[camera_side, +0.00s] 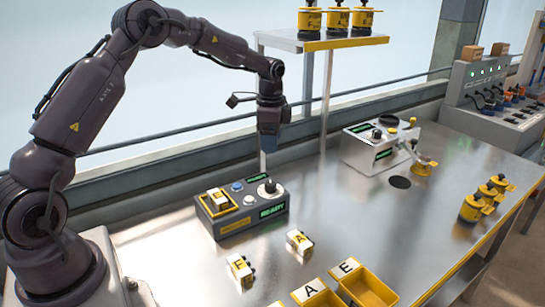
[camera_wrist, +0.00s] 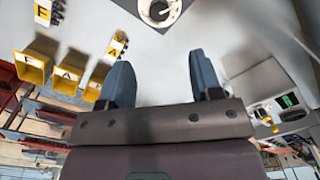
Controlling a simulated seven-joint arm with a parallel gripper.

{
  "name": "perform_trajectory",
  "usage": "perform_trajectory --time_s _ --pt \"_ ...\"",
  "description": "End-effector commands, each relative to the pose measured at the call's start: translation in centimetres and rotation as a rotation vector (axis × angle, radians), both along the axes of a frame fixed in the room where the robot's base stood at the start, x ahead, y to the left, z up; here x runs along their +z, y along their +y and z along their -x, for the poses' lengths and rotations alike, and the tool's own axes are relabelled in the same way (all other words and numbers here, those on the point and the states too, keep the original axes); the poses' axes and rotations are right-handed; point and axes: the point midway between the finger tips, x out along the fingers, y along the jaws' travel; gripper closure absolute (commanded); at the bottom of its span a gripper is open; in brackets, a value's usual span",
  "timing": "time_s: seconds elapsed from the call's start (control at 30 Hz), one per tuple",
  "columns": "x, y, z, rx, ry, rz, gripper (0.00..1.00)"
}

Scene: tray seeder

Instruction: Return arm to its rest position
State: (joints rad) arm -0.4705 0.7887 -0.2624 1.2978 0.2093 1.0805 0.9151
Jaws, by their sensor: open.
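My gripper (camera_side: 269,140) hangs pointing down in the side view, above the metal table and behind the grey control box (camera_side: 240,217). It also shows in the wrist view (camera_wrist: 162,78), its two dark fingers apart with nothing between them. The dial also shows at the top of the wrist view (camera_wrist: 158,11).
Two lettered blocks, one (camera_side: 240,269) at front left and one (camera_side: 299,242), lie before the box. Yellow bins (camera_side: 367,290) stand at the front edge. A white machine (camera_side: 362,152), yellow canisters (camera_side: 472,208) and a raised shelf (camera_side: 330,43) stand around. The table's middle is clear.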

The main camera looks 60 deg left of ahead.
Motion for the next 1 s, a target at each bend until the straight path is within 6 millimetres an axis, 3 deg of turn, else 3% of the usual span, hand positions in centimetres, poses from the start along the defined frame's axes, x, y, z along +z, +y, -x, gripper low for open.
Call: perform_trajectory --time_s 0.1,0.17,0.23,0.57,0.8,1.0 --pt "-0.4 -0.2 0.1 0.088 0.0 0.007 0.41" --pt "-1.6 -0.8 1.3 0.164 0.032 0.021 0.41" --pt "-1.2 -1.4 2.8 0.255 0.048 0.019 0.41" --pt "5.7 -6.3 10.0 0.551 -0.015 -0.03 0.41" --pt "10.7 -10.3 17.6 0.73 -0.145 -0.017 0.41" --pt "12.8 -12.9 23.8 0.803 -0.269 0.053 0.41"
